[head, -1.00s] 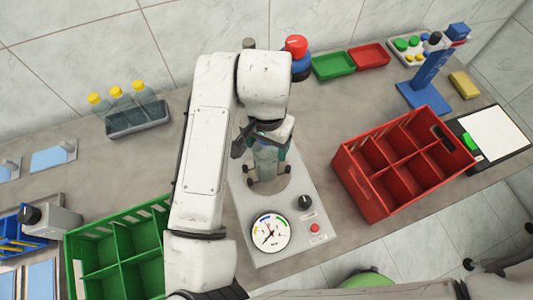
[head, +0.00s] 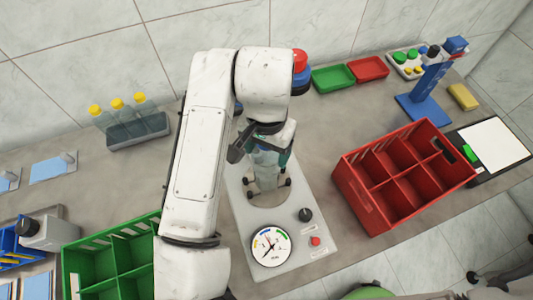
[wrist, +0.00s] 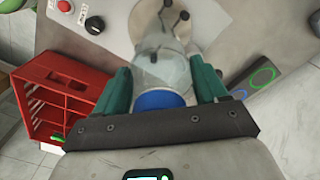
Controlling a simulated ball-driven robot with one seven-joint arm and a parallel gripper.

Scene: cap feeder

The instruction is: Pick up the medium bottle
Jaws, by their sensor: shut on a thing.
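The medium bottle (wrist: 160,68) is clear, with a blue cap (wrist: 160,100) in the wrist view. My gripper (wrist: 163,80) has its green fingers on either side of the bottle, just beyond the cap, and is shut on it. In the head view the clear bottle (head: 265,165) hangs or stands upright below my gripper (head: 269,150), over the round place of the grey capping station (head: 305,240). Dark knobs surround its lower part. My arm hides part of it, and I cannot tell whether its base touches the station.
A red crate (head: 375,205) stands to the right and a green crate (head: 118,240) to the left. Several yellow-capped bottles stand in a grey rack (head: 138,138) at back left. Green (head: 332,77) and red (head: 367,68) trays and a blue stand (head: 425,110) are behind.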

